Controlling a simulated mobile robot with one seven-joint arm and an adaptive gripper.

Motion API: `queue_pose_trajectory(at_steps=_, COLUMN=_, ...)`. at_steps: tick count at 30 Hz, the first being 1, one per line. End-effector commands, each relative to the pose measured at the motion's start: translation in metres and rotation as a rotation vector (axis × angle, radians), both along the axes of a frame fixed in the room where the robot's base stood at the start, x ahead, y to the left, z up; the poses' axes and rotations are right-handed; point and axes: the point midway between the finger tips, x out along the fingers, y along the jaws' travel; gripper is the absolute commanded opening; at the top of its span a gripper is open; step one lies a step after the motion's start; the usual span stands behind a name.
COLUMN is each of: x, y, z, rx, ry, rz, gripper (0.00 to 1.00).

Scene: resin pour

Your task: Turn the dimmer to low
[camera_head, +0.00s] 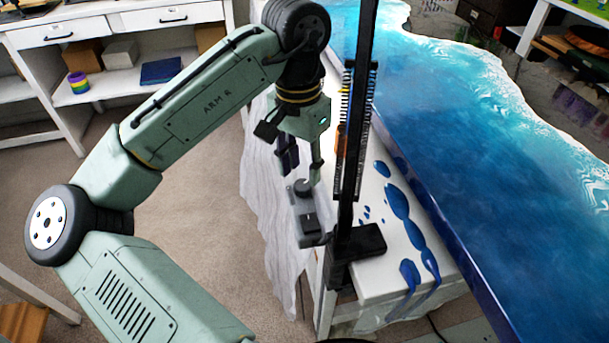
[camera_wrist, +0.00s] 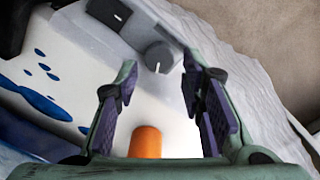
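The dimmer is a grey box (camera_head: 312,232) lying on the white-covered table edge, with a round dark knob (camera_head: 303,187) on top at its far end. The knob also shows in the wrist view (camera_wrist: 160,56), with a short white mark on its near side. A black panel with a white mark (camera_wrist: 108,12) sits farther along the box. My gripper (camera_head: 301,170) is just above the knob, pointing down. In the wrist view my gripper (camera_wrist: 158,82) is open and empty, its two fingers apart, with the knob beyond the gap between the tips. I see no clear contact.
A black upright post (camera_head: 355,120) on a black foot stands right beside the dimmer. Blue resin spills (camera_head: 398,202) mark the white table, and a large blue resin slab (camera_head: 470,130) fills the right. An orange object (camera_wrist: 146,142) lies near my fingers.

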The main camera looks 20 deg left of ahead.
Motion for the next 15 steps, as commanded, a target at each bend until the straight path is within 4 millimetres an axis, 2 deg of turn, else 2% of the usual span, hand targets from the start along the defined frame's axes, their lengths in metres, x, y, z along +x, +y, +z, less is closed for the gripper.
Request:
queue_pose_trajectory(at_steps=6, x=0.000, y=-0.001, z=-0.028, rx=0.000, ry=-0.001, rz=0.000, gripper=0.36)
queue_pose_trajectory(at_steps=15, x=0.000, y=-0.002, z=-0.037, rx=-0.001, ry=-0.002, rz=-0.001, gripper=0.36)
